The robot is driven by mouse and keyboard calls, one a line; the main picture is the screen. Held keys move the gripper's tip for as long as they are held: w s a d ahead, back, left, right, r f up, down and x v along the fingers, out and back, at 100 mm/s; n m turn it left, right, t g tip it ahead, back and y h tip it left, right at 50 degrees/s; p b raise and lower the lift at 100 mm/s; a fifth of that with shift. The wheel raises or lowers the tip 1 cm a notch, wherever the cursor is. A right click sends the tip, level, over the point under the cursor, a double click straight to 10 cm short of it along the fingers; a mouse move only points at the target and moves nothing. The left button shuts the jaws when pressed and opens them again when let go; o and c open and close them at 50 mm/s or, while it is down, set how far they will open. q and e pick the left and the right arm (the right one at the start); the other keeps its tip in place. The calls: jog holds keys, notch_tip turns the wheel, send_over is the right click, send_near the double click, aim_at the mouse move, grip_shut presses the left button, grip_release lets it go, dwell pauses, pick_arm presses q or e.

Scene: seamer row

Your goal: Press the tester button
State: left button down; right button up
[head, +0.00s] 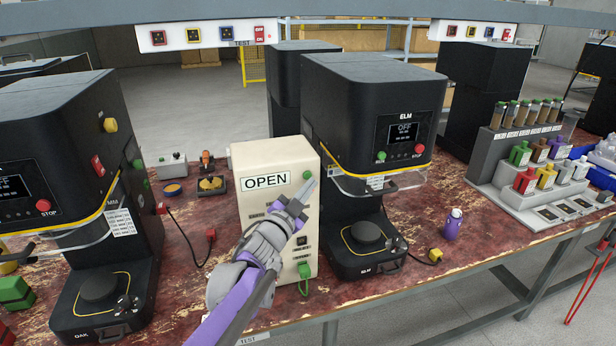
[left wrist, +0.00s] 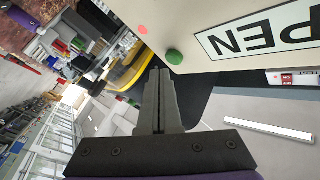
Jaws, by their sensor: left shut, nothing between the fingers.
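The tester is a cream box (head: 250,160) with an OPEN label, standing on the worn red bench between two black seamers. A round green button (head: 307,175) sits at the upper right of its front face. The button also shows in the left wrist view (left wrist: 174,57), where the box appears upside down. My left gripper (head: 307,188) is shut and empty, its fingertips just below and beside the button in the head view. In the left wrist view the fingertips (left wrist: 160,74) lie left of the button, with a small visible gap. My right gripper is not in view.
The ELM seamer (head: 368,100) stands close on the right of the tester, its clear guard near my fingertips. The OAK seamer (head: 60,130) stands on the left. A purple bottle (head: 453,224) and a grey stepped rack (head: 510,200) are farther right.

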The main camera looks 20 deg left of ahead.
pick_arm(q)
jog(key=shift+s+d+p, duration=0.2)
jog(key=shift+s+d, duration=0.5)
jog(key=shift+s, duration=0.35)
jog(key=shift+s+d+p, duration=0.15)
jog(key=shift+s+d, duration=0.55)
jog(key=shift+s, duration=0.35)
jog(key=s+a+f+n+g+y+p, duration=0.1)
jog(key=s+a+f+n+g+y, duration=0.15)
jog(key=s, duration=0.35)
jog(key=s+a+f+n+g+y+p, duration=0.1)
jog(key=s+a+f+n+g+y, duration=0.15)
jog(key=s+f+n, duration=0.2)
jog(key=s+d+f+n+g, duration=0.1)
jog(key=s+f+g, duration=0.2)
jog(key=s, duration=0.4)
jog(key=s+d+f+g+p, duration=0.1)
jog(key=s+d+f+g, duration=0.1)
jog(key=s+f, duration=0.4)
jog(key=s+d+f+n+g+h, duration=0.1)
jog(key=s+f+g, duration=0.2)
jog(key=s, duration=0.6)
jog(key=shift+s+d+f+n+g+p, duration=0.2)
jog(key=shift+s+f+n+g+p, duration=0.15)
jog(key=shift+f, duration=0.3)
dwell(0.3)
